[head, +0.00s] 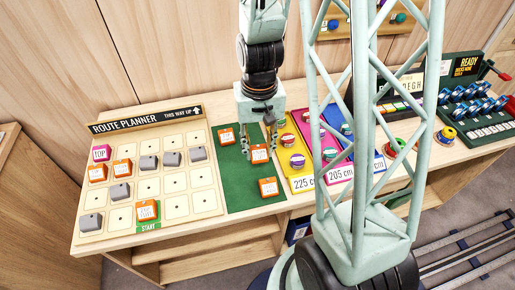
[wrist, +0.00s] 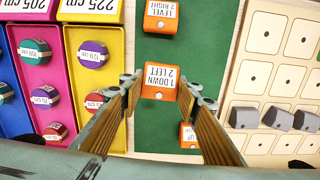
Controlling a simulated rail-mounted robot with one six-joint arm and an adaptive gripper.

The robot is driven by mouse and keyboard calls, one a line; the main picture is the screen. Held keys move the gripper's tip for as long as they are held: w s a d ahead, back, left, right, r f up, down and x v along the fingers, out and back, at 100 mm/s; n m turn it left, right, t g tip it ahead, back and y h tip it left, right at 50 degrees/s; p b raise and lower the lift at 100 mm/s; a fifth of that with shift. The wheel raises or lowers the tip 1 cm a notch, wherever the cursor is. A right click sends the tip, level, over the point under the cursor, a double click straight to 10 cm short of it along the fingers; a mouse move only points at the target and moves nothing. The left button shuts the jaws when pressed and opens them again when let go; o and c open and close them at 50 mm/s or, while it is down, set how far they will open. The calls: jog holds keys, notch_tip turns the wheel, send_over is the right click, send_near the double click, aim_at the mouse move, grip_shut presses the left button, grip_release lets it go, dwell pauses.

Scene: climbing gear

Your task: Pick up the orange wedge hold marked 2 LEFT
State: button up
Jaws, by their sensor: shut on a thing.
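The orange wedge hold with a white label reading "1 DOWN 2 LEFT" (wrist: 162,82) is between my fingertips in the wrist view. In the head view this hold (head: 260,154) shows at the middle of the green mat (head: 239,186). My gripper (head: 261,146) points down over the mat and is shut on the hold, one finger on each side; the fingers also show in the wrist view (wrist: 159,92). I cannot tell whether the hold touches the mat. Another orange hold, "LEVEL 2 RIGHT" (wrist: 160,16), lies nearer the front edge (head: 268,187). A third (head: 226,136) lies at the back left, its label partly hidden in the wrist view.
The route planner board (head: 150,185) stands left of the mat, with grey, orange and pink holds on it. Yellow (head: 303,183), magenta and blue trays with round holds lie to the right. My lattice column covers part of the table's right side.

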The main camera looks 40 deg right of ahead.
jog(key=shift+s+a+b, duration=0.35)
jog(key=shift+s+b, duration=0.45)
jog(key=shift+b, duration=1.95)
jog(key=shift+s+a+r+b, duration=0.1)
jog(key=shift+s+b, duration=0.2)
jog(key=shift+b, duration=0.25)
